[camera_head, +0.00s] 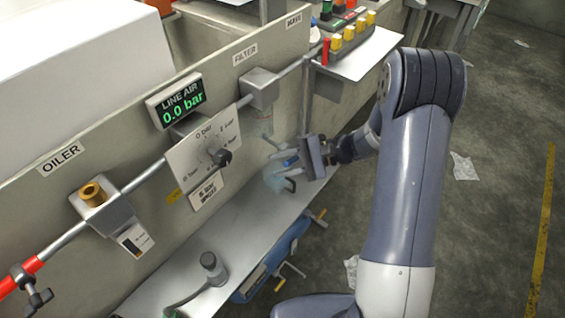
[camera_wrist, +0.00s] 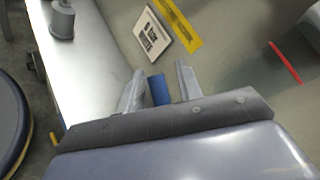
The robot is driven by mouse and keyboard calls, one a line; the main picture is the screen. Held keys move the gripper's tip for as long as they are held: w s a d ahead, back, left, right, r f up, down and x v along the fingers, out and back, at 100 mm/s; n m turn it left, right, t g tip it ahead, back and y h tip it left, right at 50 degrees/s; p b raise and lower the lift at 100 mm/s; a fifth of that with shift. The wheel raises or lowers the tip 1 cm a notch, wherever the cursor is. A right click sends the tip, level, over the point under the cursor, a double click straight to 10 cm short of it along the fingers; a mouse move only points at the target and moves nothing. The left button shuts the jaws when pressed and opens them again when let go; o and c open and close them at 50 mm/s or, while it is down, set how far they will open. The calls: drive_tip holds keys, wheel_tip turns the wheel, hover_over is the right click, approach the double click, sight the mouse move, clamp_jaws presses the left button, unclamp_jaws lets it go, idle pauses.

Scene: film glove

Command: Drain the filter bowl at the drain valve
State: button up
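The block under the FILTER label (camera_head: 259,88) sits on the pipe along the panel. My gripper (camera_head: 286,170) is beside this bowl, below the filter block. A small blue piece (camera_head: 290,161) shows at the fingers. In the wrist view, the blue piece (camera_wrist: 159,90) stands between the two fingertips, with a narrow gap on each side. My gripper is open; I cannot tell whether either finger touches the blue piece.
The LINE AIR display (camera_head: 181,101) reads 0.0 bar. A dial plate with a dark knob (camera_head: 222,157) is left of my gripper. The oiler block (camera_head: 101,203) is further left. A grey shelf (camera_head: 228,240) runs below, with a grey canister (camera_head: 212,267).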

clamp_jaws()
drive_tip(key=shift+f+n+t+h+b, duration=0.95)
drive_tip(key=shift+h+b, duration=0.45)
drive_tip(key=shift+b, duration=0.85)
drive_tip(key=shift+o, duration=0.5)
unclamp_jaws()
drive_tip(key=p+v, duration=0.1)
drive_tip(key=v, duration=1)
